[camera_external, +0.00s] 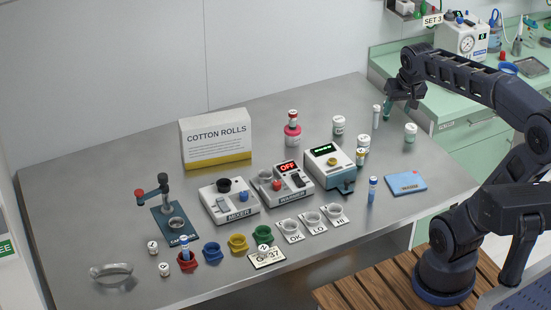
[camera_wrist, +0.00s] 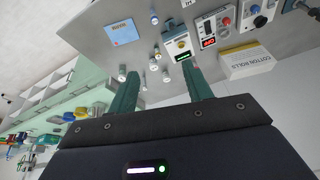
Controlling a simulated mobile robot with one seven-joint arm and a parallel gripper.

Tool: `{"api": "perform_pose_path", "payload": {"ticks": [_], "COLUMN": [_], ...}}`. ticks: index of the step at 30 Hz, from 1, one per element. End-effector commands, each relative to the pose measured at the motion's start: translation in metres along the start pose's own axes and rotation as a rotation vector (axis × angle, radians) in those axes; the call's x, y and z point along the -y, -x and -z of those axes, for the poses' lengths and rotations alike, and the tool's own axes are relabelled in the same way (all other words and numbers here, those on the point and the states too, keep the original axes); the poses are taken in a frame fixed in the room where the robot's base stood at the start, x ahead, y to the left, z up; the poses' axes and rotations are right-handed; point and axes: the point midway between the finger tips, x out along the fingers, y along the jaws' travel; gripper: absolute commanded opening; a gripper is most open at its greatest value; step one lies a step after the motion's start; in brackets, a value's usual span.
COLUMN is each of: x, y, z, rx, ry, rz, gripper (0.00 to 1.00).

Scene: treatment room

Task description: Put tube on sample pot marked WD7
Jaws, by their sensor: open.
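My gripper (camera_external: 388,110) is raised at the table's far right, its teal fingers apart and empty. In the wrist view my gripper (camera_wrist: 162,69) shows both fingers spread. Labelled pots include a white pot (camera_external: 338,125), a green-tinted pot (camera_external: 410,133) and a white pot (camera_external: 363,143). Their labels are too small to read, so I cannot tell which is WD7.
A blue pad (camera_external: 406,183) lies at right. Coloured cups, including a yellow one (camera_external: 237,244), line the front. Bare table lies at back left.

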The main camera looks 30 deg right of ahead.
Motion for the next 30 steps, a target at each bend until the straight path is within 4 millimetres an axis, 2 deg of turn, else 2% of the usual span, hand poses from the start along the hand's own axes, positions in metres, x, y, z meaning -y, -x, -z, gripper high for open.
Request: {"api": "perform_pose_path", "payload": {"ticks": [1,6,12,16,30], "x": [-0.005,-0.018,-0.026,-0.027,-0.027], "y": [0.002,-0.001,-0.007,-0.009,-0.008], "z": [-0.017,-0.061,-0.091,-0.096,-0.096], "rx": [-0.013,-0.043,-0.061,-0.064,-0.064], "ry": [0.03,0.133,0.206,0.22,0.22], "rz": [0.004,0.013,0.018,0.019,0.019], "gripper": [0.5,0.5,0.5,0.5,0.5]}}
